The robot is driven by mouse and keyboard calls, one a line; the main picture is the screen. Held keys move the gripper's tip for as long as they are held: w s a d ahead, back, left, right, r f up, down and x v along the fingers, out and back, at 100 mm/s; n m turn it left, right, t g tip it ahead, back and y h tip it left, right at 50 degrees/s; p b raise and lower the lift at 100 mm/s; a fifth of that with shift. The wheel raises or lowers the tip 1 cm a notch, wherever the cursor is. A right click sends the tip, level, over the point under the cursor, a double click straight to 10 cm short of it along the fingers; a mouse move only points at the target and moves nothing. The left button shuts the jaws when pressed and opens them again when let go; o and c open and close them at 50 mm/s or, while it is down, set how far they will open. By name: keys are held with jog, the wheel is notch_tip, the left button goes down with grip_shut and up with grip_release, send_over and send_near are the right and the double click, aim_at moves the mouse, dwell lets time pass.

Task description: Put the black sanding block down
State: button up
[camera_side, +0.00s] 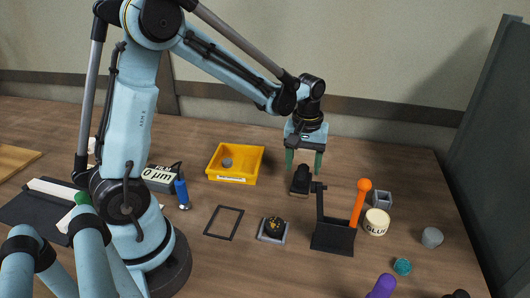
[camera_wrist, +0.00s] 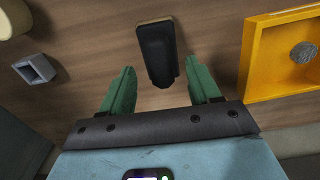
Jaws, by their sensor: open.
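The black sanding block (camera_side: 301,180) rests on the wooden table in the side view, between the yellow tray and the black stand. It also shows in the wrist view (camera_wrist: 158,50), lying lengthwise just ahead of my fingers. My gripper (camera_side: 304,162) is above and just behind the block in the side view, fingers pointing down. In the wrist view my gripper (camera_wrist: 158,88) has its two green fingers spread wide, one to each side of the block's near end. There is a clear gap between each finger and the block.
A yellow tray (camera_side: 213,175) with a grey round piece stands left of the block. A black stand (camera_side: 332,238) with an orange-knobbed lever is close at the right front. A glue pot (camera_side: 376,222) and a grey square tube (camera_side: 382,198) are further right. A thin black frame (camera_side: 223,222) lies left front.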

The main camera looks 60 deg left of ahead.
aim_at(302, 170)
notch_tip(302, 170, up, 9)
jog(key=s+d+m+t, duration=0.5)
jog(key=s+m+t, duration=0.2)
jog(key=s+m, duration=0.2)
jog(key=shift+s+f, duration=0.15)
jog(key=shift+s, duration=0.7)
dwell(0.9)
jog(key=o, duration=0.7)
